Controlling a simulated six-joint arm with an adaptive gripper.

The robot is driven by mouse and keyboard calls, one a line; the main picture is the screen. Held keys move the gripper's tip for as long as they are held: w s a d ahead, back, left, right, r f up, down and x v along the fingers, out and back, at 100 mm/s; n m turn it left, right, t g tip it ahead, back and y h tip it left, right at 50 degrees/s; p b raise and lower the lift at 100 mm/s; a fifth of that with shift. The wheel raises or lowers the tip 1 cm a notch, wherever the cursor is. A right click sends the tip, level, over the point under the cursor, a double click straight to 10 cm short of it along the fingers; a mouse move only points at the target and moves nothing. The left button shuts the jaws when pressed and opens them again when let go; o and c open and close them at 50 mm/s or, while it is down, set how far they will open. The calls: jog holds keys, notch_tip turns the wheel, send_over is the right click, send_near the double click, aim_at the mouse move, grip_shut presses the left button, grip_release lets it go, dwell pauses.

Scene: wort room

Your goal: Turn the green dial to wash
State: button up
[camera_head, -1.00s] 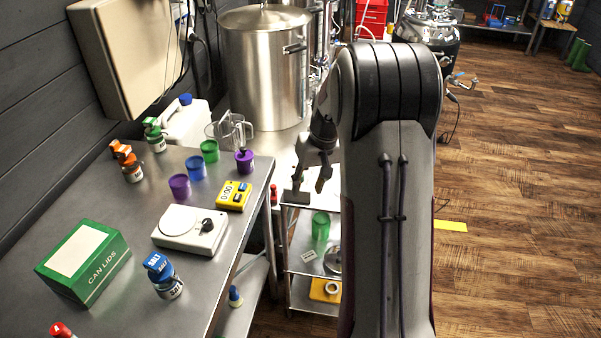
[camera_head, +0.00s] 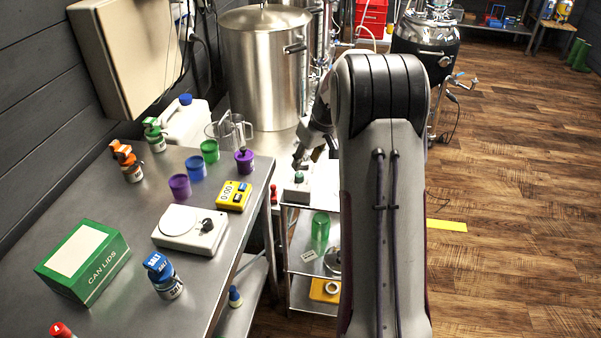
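A small grey box (camera_head: 296,195) with a green dial (camera_head: 299,177) on top stands on the upper level of the steel cart, left of my arm. The dial is small in this view; its pointer and any wash marking are too small to read. My gripper (camera_head: 307,164) is just above the dial and a little to its right, pointing down. Its two fingers look apart with nothing between them. I see no contact with the dial. My arm covers the right part of the cart.
A large steel pot (camera_head: 265,70) stands behind.

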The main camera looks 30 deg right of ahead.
aim_at(299, 174)
jog(key=shift+f, duration=0.15)
jog(key=shift+x, duration=3.75)
grip_shut()
